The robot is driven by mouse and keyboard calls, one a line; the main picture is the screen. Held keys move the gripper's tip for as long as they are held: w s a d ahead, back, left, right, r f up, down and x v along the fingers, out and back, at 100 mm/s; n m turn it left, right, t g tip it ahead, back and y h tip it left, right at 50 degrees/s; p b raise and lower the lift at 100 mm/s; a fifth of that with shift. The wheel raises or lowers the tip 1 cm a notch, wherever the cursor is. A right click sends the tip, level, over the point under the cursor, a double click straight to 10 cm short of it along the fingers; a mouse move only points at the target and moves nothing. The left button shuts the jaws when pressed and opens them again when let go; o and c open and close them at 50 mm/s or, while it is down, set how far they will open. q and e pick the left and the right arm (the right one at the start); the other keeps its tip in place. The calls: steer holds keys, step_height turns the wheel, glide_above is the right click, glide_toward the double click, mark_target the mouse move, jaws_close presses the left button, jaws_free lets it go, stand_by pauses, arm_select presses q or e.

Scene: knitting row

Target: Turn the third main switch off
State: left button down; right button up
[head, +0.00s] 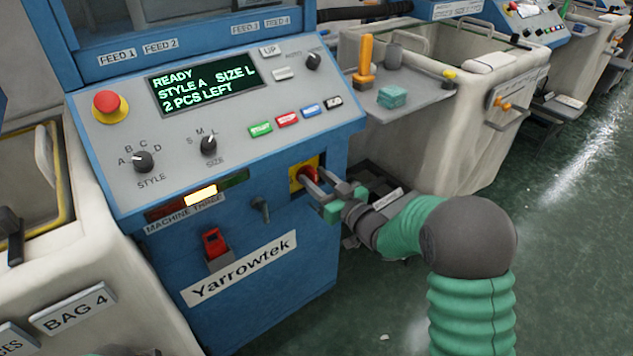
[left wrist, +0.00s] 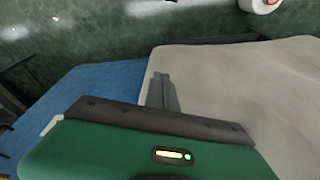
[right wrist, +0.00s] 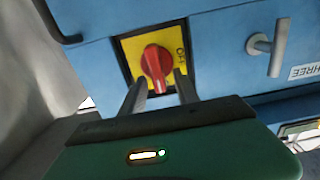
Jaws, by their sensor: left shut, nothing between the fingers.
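The third main switch is a red rotary knob (right wrist: 155,62) on a yellow plate (right wrist: 125,48), on the front of the blue machine labelled MACHINE THREE (head: 184,228). In the right wrist view its grip runs nearly up and down. The letters OFF are on the plate, right of the knob. In the head view the knob (head: 303,174) is partly hidden by my right gripper (head: 316,181). That gripper (right wrist: 160,82) is open, one finger on each side of the knob's near end, with gaps visible. My left gripper (left wrist: 160,80) is shut and empty, above a cream bin and a blue surface.
The panel above has an emergency button (head: 108,103), a display (head: 203,87) reading READY and dials. An amber lamp (head: 201,195) is lit. A grey lever (head: 261,209) and red switch (head: 214,243) are left of the main switch. A cream bin (head: 440,140) stands right.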

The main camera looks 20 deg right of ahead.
steer(key=shift+d, duration=0.1)
steer(key=shift+c, duration=1.1)
jaws_close()
